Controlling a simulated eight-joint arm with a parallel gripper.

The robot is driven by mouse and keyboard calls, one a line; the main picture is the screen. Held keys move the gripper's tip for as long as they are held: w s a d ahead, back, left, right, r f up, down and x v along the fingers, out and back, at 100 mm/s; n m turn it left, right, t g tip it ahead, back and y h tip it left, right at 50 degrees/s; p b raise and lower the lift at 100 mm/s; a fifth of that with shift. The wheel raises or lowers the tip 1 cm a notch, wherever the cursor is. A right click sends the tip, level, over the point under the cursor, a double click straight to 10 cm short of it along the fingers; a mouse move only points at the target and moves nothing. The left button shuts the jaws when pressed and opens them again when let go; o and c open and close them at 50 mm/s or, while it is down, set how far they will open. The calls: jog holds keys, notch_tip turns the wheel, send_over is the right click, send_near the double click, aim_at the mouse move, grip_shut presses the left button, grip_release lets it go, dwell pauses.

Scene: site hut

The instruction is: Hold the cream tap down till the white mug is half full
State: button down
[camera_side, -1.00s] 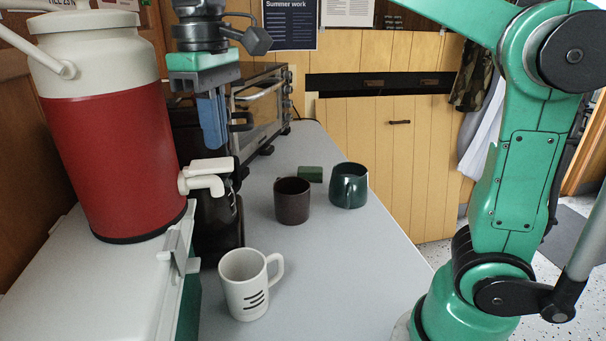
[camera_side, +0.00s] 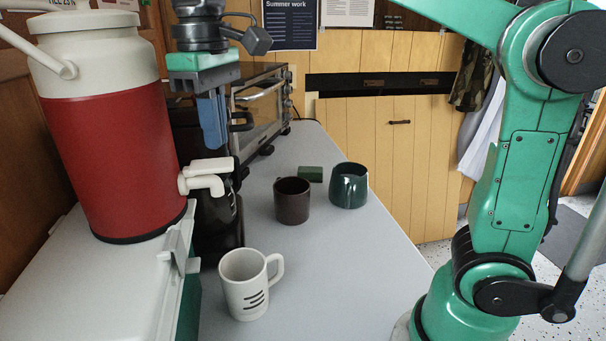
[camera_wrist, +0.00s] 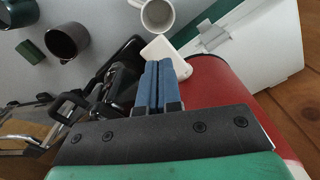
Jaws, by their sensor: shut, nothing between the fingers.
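The cream tap (camera_side: 205,176) juts from the red drinks drum (camera_side: 112,165), above the counter. It also shows in the wrist view (camera_wrist: 163,50), just beyond my fingertips. My gripper (camera_side: 214,147) is shut and empty, its blue fingers pointing down over the tap. In the side view a small gap seems to show between fingertips and tap; I cannot tell whether they touch. It also shows in the wrist view (camera_wrist: 158,62). The white mug (camera_side: 246,290) stands upright on the counter, lower than the tap. I see no stream and cannot make out any liquid in the mug (camera_wrist: 158,14).
The drum stands on a white-lidded box (camera_side: 95,290) with a latch at its edge. A brown mug (camera_side: 292,203), a dark green mug (camera_side: 349,187) and a green block (camera_side: 310,174) stand further back. An oven (camera_side: 262,110) and a black appliance (camera_side: 216,225) are close to the tap.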

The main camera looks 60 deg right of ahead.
jog(key=shift+f, duration=0.1)
jog(key=shift+f, duration=1.25)
dwell(2.9)
jog(key=shift+r, duration=2.55)
jog(key=shift+f, duration=0.1)
